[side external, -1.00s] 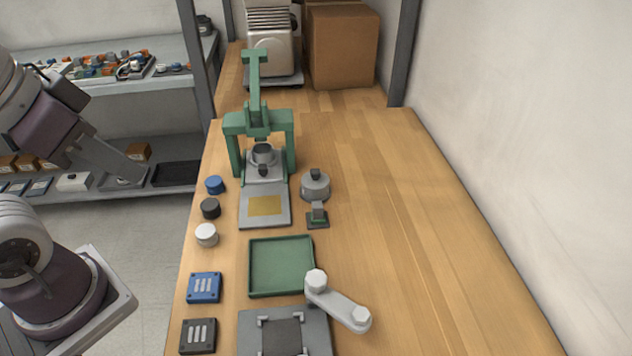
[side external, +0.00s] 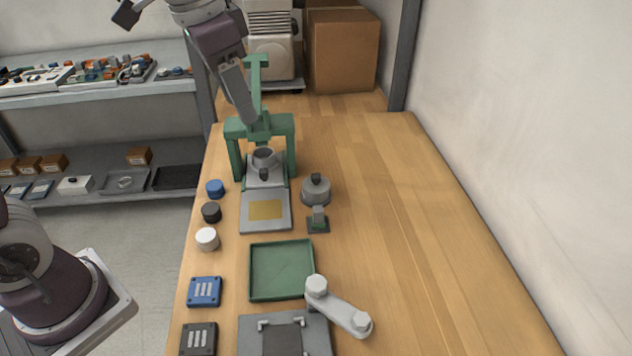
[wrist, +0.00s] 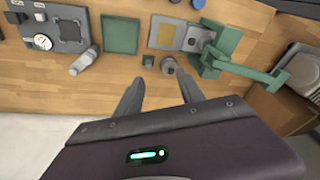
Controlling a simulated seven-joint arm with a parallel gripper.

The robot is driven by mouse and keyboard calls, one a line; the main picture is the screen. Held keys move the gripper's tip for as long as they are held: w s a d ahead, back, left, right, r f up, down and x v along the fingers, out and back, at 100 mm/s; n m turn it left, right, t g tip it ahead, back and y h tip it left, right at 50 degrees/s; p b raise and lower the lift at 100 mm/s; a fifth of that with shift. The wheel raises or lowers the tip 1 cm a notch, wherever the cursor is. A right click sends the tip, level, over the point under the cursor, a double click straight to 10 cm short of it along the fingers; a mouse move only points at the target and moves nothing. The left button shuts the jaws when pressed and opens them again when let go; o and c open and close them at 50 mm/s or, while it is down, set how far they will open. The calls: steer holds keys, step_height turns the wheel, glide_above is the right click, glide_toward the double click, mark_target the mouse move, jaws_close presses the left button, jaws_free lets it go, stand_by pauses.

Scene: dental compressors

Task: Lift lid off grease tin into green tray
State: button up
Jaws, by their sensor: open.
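The grease tin appears to be the round grey tin (side external: 315,192) with a lid and dark knob (side external: 316,178), standing on the bench right of the press. The tin also shows in the wrist view (wrist: 168,66), just beyond my fingertips. The green tray (side external: 252,272) lies nearer the camera and is empty; it shows in the wrist view (wrist: 121,36) too. My gripper (wrist: 160,79) is open and empty, its two fingers apart. In the side view my gripper (side external: 247,112) hangs in front of the green press, up and left of the tin.
The green press (side external: 284,123) stands behind the tin's left. A small green-based block (side external: 318,222) sits close in front of the tin. Blue, black and white round caps (side external: 206,238) line the left edge. A pale lever (side external: 340,308) is by the tray. The bench's right side is clear.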

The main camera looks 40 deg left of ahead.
steer(key=w+f+m+g, duration=0.1)
steer(key=w+f, duration=0.3)
steer(key=w, duration=0.3)
steer(key=m+g, duration=0.2)
steer(key=m, duration=0.2)
glide_above(316, 175)
step_height(316, 175, down, 12)
steer(key=shift+f, duration=0.25)
step_height(316, 175, down, 7)
steer(key=shift+f, duration=0.2)
jaws_close()
